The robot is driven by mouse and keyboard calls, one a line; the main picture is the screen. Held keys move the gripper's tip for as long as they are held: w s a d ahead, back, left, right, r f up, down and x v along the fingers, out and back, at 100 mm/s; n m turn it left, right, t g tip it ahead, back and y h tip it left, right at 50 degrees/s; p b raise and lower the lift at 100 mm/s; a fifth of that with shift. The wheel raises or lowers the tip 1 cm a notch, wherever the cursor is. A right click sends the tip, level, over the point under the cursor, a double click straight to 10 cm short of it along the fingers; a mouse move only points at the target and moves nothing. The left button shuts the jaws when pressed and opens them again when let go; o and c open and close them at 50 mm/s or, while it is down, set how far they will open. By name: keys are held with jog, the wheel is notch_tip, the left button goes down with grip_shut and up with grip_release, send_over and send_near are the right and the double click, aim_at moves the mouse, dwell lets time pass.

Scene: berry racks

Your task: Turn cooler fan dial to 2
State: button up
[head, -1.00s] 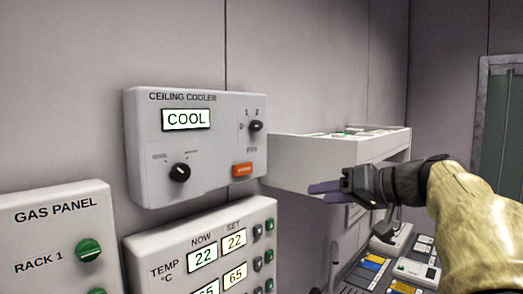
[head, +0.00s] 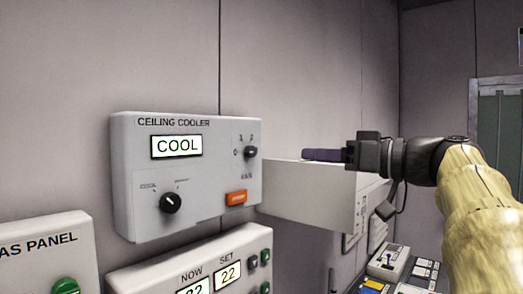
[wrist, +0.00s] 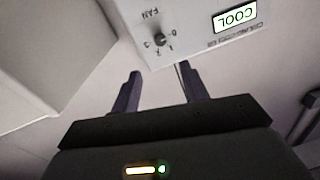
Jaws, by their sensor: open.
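The ceiling cooler panel (head: 222,180) is a white box on the wall with a lit screen reading COOL (head: 177,146). Its small black fan dial (head: 250,152) is at the upper right, beside marks 0, 1 and 2. In the wrist view the fan dial (wrist: 160,40) shows upside down, just beyond the fingers; its exact setting is hard to read. A larger black mode dial (head: 170,203) is at the lower left and an orange switch (head: 236,197) at the lower right. My gripper (head: 322,155) is to the right of the panel, empty and apart from the dial; its purple fingers (wrist: 158,92) are spread.
A white shelf box (head: 310,195) juts from the wall right of the cooler, below my gripper. The temperature panel (head: 190,262) is below the cooler, and the gas panel (head: 40,262) at lower left. Bare wall (head: 300,80) lies above.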

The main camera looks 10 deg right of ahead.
aim_at(254, 153)
jog(key=p+x, duration=0.4)
jog(key=x, duration=0.9)
jog(key=shift+w+a+r+p, duration=0.1)
jog(key=shift+p, duration=0.25)
jog(key=shift+w+a, duration=0.25)
jog(key=shift+w, duration=0.05)
jog(key=shift+c, duration=0.4)
grip_shut()
